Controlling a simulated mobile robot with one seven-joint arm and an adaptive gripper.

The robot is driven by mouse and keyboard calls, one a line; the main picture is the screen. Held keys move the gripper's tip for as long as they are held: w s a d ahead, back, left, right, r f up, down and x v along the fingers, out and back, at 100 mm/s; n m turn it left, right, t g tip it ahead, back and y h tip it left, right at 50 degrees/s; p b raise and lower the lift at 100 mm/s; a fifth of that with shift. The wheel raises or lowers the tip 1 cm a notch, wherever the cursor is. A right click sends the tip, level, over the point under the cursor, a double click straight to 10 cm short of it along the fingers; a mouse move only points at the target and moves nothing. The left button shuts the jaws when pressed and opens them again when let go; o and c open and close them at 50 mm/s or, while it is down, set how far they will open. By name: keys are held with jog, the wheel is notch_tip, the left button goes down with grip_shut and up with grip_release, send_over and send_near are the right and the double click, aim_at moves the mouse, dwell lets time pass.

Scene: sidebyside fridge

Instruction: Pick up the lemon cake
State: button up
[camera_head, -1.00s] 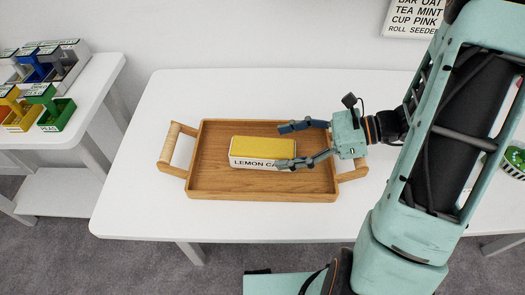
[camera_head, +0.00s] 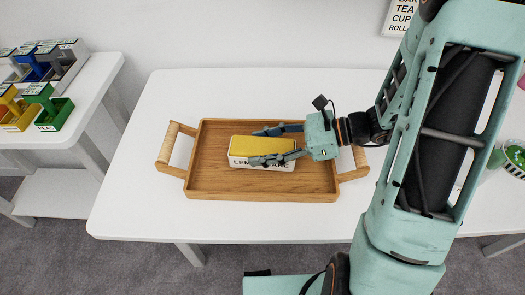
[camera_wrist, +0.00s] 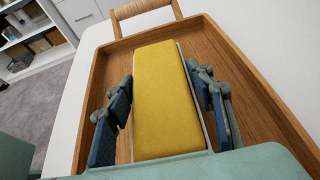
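The lemon cake (camera_head: 240,146) is a yellow-topped block with a white lettered side. It lies in a wooden tray (camera_head: 215,186) on the white table. My gripper (camera_head: 258,146) is open, with one finger on each side of the cake. In the wrist view the cake (camera_wrist: 168,95) runs lengthwise between the two blue-grey fingers of my gripper (camera_wrist: 168,105). A gap shows at the left finger; the right finger is close to the cake's side, and I cannot tell whether it touches. One finger covers part of the lettering in the head view.
The tray has raised walls and two wooden handles, the left one (camera_head: 167,150) standing clear. A side table at left holds coloured bins, including a green one (camera_head: 56,113). The table left of the tray is clear.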

jog(key=c, duration=1)
jog(key=shift+r, duration=0.1)
